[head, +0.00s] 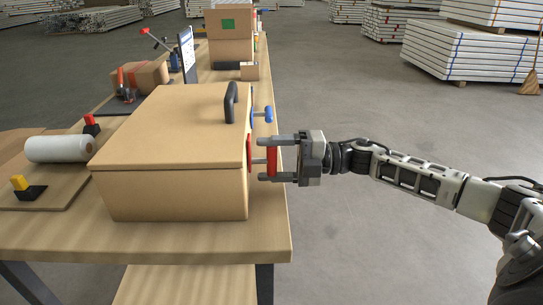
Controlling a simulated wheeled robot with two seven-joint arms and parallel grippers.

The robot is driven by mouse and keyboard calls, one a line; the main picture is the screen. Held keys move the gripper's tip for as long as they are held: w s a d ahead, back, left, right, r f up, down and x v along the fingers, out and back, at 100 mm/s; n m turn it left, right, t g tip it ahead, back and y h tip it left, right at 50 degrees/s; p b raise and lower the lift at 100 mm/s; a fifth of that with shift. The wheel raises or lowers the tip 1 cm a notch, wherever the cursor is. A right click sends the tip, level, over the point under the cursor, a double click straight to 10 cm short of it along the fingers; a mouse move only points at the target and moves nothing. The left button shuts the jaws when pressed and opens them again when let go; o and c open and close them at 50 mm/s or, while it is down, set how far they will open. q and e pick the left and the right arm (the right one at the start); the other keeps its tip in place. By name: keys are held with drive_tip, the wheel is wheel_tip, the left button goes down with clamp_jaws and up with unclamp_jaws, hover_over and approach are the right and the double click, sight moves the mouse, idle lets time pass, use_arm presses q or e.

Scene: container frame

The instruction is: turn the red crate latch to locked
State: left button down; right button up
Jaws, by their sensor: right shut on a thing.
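A wooden crate (170,192) with a black handle (231,102) on its lid stands on the wooden table. The red crate latch (271,160) is on its right side, with a red disc against the wall and an upright red bar sticking out. My right gripper (265,159) reaches in from the right, one finger above and one below, and is shut on the red bar. A blue latch (267,114) sits behind it on the same side and is apart from the gripper. My left gripper is out of view.
Cardboard boxes (230,38) stand farther back on the table (269,230). The floor right of the table is clear near my arm.

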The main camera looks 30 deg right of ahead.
idle(0.3)
drive_tip(key=o, duration=0.9)
drive_tip(key=shift+d, duration=0.1)
drive_tip(key=shift+s+d, duration=0.15)
drive_tip(key=shift+d, duration=0.1)
drive_tip(key=v, duration=1.5)
drive_tip(key=shift+d, duration=0.15)
